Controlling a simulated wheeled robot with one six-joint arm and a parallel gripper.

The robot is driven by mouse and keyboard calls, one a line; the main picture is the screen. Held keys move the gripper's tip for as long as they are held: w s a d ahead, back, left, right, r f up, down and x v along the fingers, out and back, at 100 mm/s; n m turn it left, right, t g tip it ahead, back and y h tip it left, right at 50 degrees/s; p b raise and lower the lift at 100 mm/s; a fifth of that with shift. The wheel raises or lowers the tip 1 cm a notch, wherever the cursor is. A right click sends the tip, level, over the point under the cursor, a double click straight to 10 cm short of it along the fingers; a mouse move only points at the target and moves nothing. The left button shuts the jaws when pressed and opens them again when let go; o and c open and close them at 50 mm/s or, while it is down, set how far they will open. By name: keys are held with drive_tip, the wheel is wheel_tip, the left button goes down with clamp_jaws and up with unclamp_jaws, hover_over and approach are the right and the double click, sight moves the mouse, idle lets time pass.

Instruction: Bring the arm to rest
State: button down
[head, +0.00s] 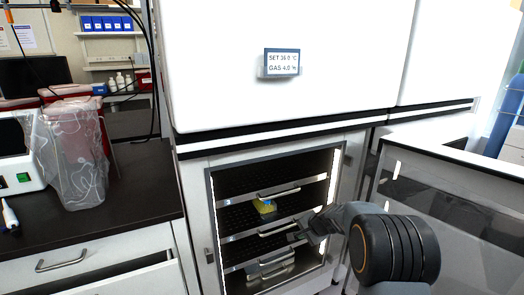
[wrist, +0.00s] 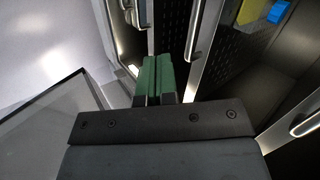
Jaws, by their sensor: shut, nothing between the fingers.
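My gripper (head: 297,237) is in front of the open cabinet, near a lower shelf handle. In the wrist view its green fingers (wrist: 155,75) are together with nothing between them. The cabinet (head: 199,200) has lit side edges and several dark shelves with silver handles. A yellow and blue item (head: 264,206) sits on a middle shelf, apart from my gripper. It also shows at the top right of the wrist view, a yellow part beside a blue part (wrist: 278,11).
The open glass-panelled door (head: 450,200) stands to the right, close to my arm. A dark bench (head: 140,185) on the left holds a clear bag-lined container (head: 75,155) and a white device (head: 15,165). A white unit with a display (head: 282,62) is above.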

drive_tip(key=s+r+n+g+h+p, duration=0.2)
drive_tip(key=s+r+n+p, duration=0.35)
drive_tip(key=s+r, duration=0.6)
drive_tip(key=s+r+n+g+h+p, duration=0.15)
drive_tip(key=s+r+n+p, duration=0.45)
drive_tip(key=s, duration=0.9)
drive_tip(key=s+r+t+p, duration=0.1)
drive_tip(key=s+r+p, duration=0.3)
drive_tip(key=r+p, duration=0.3)
wheel_tip(320, 180, up, 4)
drive_tip(key=shift+s+a+r+m+h, duration=0.2)
drive_tip(key=shift+m+h, duration=0.15)
drive_tip(key=shift+m, duration=0.1)
drive_tip(key=shift+d, duration=0.1)
